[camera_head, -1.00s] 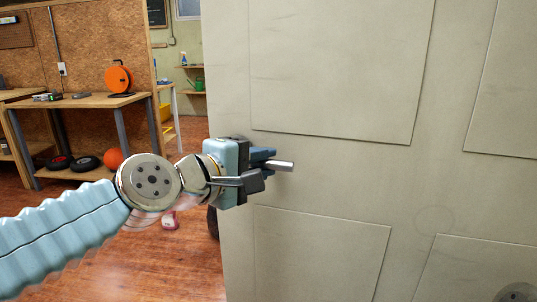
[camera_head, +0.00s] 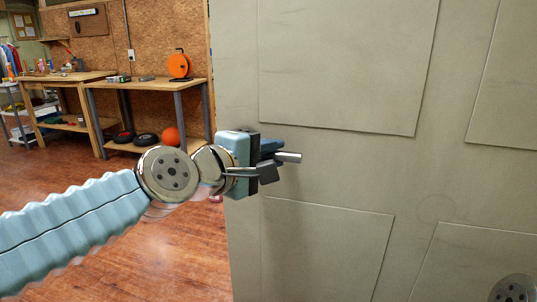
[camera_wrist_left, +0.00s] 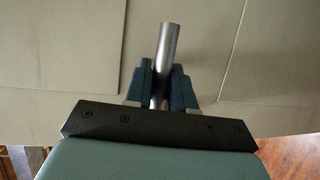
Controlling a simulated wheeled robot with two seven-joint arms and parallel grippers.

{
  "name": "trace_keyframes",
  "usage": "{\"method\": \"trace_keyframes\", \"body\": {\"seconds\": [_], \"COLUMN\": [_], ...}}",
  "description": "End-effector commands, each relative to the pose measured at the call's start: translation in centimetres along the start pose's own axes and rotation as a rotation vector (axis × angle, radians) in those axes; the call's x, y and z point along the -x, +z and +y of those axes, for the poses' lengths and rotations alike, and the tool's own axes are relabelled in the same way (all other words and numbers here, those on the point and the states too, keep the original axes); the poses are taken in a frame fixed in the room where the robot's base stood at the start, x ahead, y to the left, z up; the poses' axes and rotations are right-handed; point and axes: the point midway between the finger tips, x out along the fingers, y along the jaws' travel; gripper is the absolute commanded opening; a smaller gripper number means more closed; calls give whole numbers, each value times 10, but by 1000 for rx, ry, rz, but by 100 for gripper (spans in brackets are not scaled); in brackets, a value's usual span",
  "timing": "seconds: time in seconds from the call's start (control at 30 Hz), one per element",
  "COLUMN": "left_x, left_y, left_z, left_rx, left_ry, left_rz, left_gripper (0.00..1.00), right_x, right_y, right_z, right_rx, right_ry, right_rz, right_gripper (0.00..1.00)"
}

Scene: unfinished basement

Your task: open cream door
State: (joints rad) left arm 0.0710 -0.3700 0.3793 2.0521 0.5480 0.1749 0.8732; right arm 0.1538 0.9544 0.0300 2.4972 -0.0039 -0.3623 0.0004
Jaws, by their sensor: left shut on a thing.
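The cream door (camera_head: 345,165) fills the right half of the head view, its left edge standing clear of the room behind. It also fills the upper part of the left wrist view (camera_wrist_left: 60,60). My left gripper (camera_head: 270,160) is at the door's left side, shut on the metal door handle (camera_head: 289,157). In the left wrist view the two dark fingers of my left gripper (camera_wrist_left: 162,88) sit on either side of the silver handle bar (camera_wrist_left: 169,45). The bar's end sticks out past the fingers. The handle's base is hidden. My right gripper is not seen.
Left of the door is open wooden floor (camera_head: 60,180). Workbenches (camera_head: 150,83) stand against the far board wall, with an orange cable reel (camera_head: 179,65) on top and an orange ball (camera_head: 169,137) beneath.

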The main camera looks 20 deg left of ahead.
Motion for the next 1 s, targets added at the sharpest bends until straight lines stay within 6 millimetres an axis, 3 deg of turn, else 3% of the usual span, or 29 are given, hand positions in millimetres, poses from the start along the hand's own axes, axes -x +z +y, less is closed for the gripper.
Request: {"method": "trace_keyframes", "body": {"seconds": [0.07, 0.1, 0.2, 0.57, 0.67, 1.0], "left_x": [0, 0, 0, 6, 21, 102], "left_y": [1, 1, 1, 0, 0, 0], "left_z": [-1, -1, -1, 0, 0, 0], "left_rx": [0, 0, 0, -1, -1, -1], "left_ry": [-2, -2, -2, 1, 3, 3], "left_rz": [-2, -2, -2, 0, 2, 1], "left_gripper": [0, 30, 44, 44, 44, 44], "right_x": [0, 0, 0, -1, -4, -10], "right_y": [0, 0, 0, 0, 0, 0], "right_z": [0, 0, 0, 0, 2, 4], "right_rx": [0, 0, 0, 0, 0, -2], "right_ry": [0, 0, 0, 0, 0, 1], "right_rz": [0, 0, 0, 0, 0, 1], "right_gripper": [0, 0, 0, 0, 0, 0]}}
